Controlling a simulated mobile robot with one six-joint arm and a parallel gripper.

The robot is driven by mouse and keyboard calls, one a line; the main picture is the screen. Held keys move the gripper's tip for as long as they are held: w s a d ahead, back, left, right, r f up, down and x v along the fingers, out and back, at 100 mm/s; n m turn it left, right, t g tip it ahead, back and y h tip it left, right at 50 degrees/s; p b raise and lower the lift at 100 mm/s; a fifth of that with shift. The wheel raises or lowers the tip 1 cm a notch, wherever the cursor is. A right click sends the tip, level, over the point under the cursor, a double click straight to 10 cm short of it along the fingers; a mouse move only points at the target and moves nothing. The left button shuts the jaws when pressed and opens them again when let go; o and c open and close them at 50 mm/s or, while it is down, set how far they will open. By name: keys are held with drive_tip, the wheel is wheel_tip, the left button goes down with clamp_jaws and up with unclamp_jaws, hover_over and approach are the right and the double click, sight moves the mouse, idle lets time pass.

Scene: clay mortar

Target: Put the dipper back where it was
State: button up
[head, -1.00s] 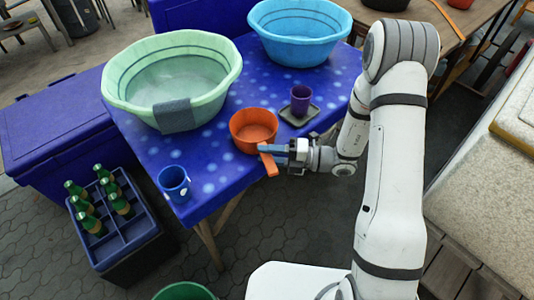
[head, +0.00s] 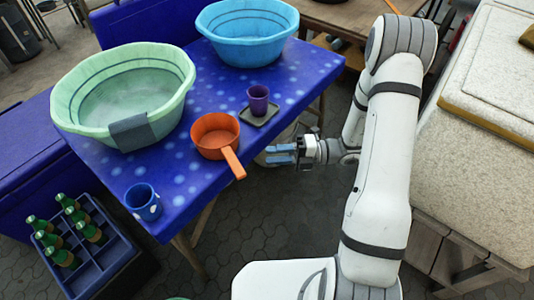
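The orange dipper (head: 215,134) stands upright on the blue spotted table (head: 184,187). Its handle points toward the lower right and reaches past the table's front edge. My gripper (head: 268,154) is to the right of the handle, off the table's edge and apart from the dipper. Its two blue fingers are spread with a gap between them, and nothing shows between them.
A green basin (head: 80,75) with a grey cloth (head: 129,132) over its rim and a blue basin (head: 247,55) stand behind. A purple cup (head: 258,99) sits on a dark tray (head: 266,118). A blue mug (head: 143,203) is near the front-left corner. A bottle crate (head: 88,262) stands on the floor.

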drive_tip(key=s+d+r+n+g+h, duration=0.3)
drive_tip(key=s+r+n+h, duration=0.7)
drive_tip(key=n, duration=1)
drive_tip(key=s+d+r+n+t+h, duration=0.3)
drive_tip(key=d+r+n+t+h, duration=0.2)
drive_tip(key=n, duration=1)
drive_tip(key=d+r+h, duration=0.1)
drive_tip(key=d+h, duration=0.1)
drive_tip(key=h, duration=0.1)
drive_tip(key=shift+s+d+n+t, duration=0.15)
drive_tip(key=shift+d+n+t, duration=0.1)
drive_tip(key=shift+n+t, duration=0.05)
